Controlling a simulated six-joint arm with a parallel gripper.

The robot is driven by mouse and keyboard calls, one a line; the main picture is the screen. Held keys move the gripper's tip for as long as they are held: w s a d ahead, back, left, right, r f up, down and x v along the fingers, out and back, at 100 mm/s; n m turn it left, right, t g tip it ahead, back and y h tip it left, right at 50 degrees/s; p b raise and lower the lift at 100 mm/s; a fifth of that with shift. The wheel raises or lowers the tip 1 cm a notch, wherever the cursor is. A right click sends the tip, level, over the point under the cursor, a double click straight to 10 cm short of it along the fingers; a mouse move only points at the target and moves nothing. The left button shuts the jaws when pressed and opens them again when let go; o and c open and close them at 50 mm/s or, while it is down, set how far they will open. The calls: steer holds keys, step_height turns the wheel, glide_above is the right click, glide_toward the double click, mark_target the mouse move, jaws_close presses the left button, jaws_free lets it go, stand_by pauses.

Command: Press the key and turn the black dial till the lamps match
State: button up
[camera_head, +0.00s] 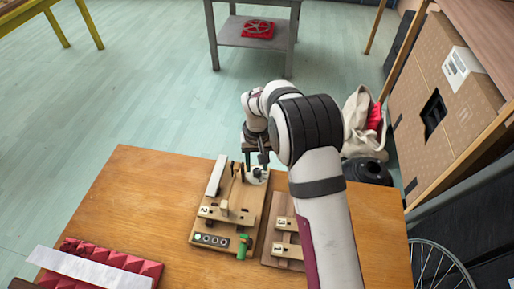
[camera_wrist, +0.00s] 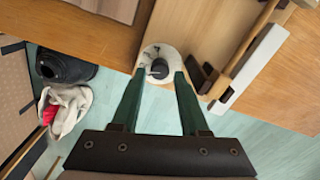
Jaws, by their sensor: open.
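A wooden board (camera_head: 228,224) on the table carries a white round plate with a black dial (camera_head: 257,173) at its far right end. The black dial (camera_wrist: 158,68) also shows in the wrist view, standing on the white plate (camera_wrist: 172,55). My gripper (camera_head: 254,160) is open, its fingers to either side of the dial in the wrist view (camera_wrist: 158,75); I cannot tell whether they touch it. A row of several small lamps (camera_head: 211,240) lies at the board's near edge. The leftmost looks lit pale; the others look dark. A long white bar (camera_head: 217,175), perhaps the key, stands beside the board's far left.
A green piece (camera_head: 243,246) sits at the first board's near right corner. Red foam (camera_head: 112,262) with a white strip lies at near left. The table's left half is mostly clear.

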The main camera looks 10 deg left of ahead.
mark_target(257, 170)
step_height(257, 170, up, 14)
stand_by(0.5)
